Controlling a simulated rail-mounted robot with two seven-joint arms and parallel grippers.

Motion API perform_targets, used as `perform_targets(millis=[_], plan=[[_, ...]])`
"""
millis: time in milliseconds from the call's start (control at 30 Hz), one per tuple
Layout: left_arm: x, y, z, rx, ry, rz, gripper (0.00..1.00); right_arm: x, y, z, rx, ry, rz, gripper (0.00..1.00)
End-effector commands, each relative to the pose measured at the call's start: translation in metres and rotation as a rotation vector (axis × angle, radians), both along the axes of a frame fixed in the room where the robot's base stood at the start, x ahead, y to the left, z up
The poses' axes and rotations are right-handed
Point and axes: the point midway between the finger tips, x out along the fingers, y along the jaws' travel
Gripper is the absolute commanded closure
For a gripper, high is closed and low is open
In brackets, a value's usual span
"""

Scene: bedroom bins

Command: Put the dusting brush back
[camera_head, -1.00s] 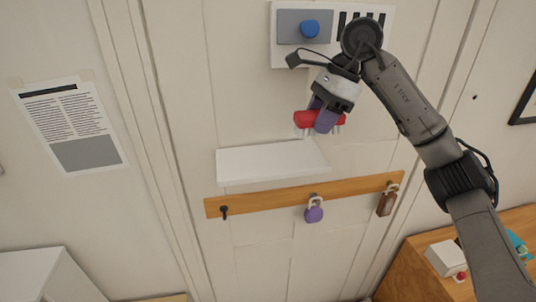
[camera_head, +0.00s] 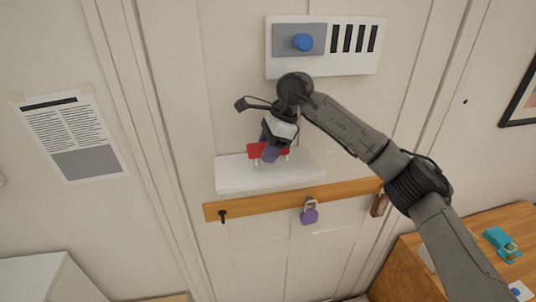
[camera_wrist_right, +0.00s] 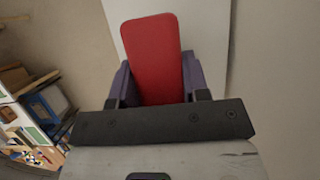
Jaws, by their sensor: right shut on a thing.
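The dusting brush (camera_head: 254,150) shows as a red block with pale bristles under it. My right gripper (camera_head: 272,153) is shut on it, and the brush is over the white shelf (camera_head: 230,178) on the door. I cannot tell whether the bristles touch the shelf. In the right wrist view the red brush top (camera_wrist_right: 153,55) sits between the purple fingers (camera_wrist_right: 160,88). My left gripper is not in view.
A wooden rail (camera_head: 260,205) below the shelf bears a dark hook (camera_head: 222,215), a purple padlock (camera_head: 310,215) and a brown tag (camera_head: 378,205). A white panel with a blue knob (camera_head: 303,42) is above. The shelf's right part is clear.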

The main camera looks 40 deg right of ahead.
Motion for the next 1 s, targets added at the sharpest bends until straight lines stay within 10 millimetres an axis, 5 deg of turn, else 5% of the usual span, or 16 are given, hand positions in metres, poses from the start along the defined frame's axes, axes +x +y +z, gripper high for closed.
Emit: perform_targets(millis=[200,533,567,600,800,1000], plan=[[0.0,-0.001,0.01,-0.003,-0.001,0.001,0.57,-0.001,0.0,-0.023,0.0,0.0,0.0,0.83],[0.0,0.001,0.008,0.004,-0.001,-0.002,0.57,0.0,0.0,-0.026,0.0,-0.002,0.001,0.83],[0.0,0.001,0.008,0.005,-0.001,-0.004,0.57,0.0,0.0,-0.025,-0.001,-0.001,0.001,0.55],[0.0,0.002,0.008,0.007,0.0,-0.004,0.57,0.0,0.0,-0.025,0.0,0.0,0.001,0.51],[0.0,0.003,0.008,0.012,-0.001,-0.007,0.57,0.0,0.0,-0.025,0.0,0.0,0.001,0.32],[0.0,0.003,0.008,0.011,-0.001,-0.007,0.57,0.0,0.0,-0.025,0.0,0.0,0.001,0.32]])
